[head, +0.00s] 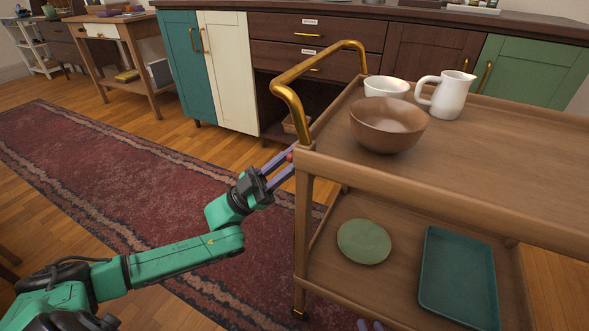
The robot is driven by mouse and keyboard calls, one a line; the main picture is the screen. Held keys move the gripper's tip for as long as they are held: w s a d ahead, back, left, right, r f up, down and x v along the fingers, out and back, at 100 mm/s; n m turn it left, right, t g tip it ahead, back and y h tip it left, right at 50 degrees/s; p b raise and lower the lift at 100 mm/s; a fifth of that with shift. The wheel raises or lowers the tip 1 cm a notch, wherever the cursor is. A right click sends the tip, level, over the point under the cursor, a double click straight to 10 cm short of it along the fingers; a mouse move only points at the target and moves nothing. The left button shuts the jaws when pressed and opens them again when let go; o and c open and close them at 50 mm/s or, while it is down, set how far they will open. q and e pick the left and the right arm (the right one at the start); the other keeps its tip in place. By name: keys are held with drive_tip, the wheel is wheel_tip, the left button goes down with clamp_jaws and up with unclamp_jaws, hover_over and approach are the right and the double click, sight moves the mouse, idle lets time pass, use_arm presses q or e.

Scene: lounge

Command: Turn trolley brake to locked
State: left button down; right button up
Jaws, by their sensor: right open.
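The wooden trolley (440,190) stands at the right, with a brass push handle (290,98) at its near left end. A small red part (290,157), possibly the brake lever, shows at the trolley's left end below the handle. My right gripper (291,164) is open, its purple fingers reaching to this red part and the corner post. The post hides part of the fingertips, so I cannot tell whether they touch it. The brake's position cannot be read. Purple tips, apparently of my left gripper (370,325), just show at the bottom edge.
A brown bowl (387,125), a white bowl (386,87) and a white jug (447,95) stand on the trolley top. A green plate (363,241) and teal tray (458,276) lie on the lower shelf.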

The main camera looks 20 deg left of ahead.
use_arm(q)
drive_tip(key=shift+s+d+m+g+h+b, duration=0.15)
drive_tip(key=shift+s+m+g+h+b, duration=0.45)
drive_tip(key=shift+m, duration=0.4)
use_arm(e)
drive_tip(key=w+r+t, duration=0.1)
drive_tip(key=r, duration=0.1)
drive_tip(key=w+r+t, duration=0.1)
drive_tip(key=w, duration=0.1)
drive_tip(key=shift+w+d+r, duration=0.1)
drive_tip(key=shift+w+r, duration=0.1)
drive_tip(key=shift+r, duration=0.15)
use_arm(q)
drive_tip(key=shift+r+h, duration=0.15)
drive_tip(key=shift+h, duration=0.15)
drive_tip(key=shift+w, duration=0.1)
drive_tip(key=c, duration=0.9)
unclamp_jaws()
drive_tip(key=shift+w+a, duration=0.15)
drive_tip(key=shift+a, duration=0.05)
use_arm(e)
drive_tip(key=shift+g, duration=0.4)
drive_tip(key=s+f, duration=0.2)
drive_tip(key=f, duration=0.1)
drive_tip(key=shift+s+f, duration=0.2)
drive_tip(key=shift+s, duration=0.2)
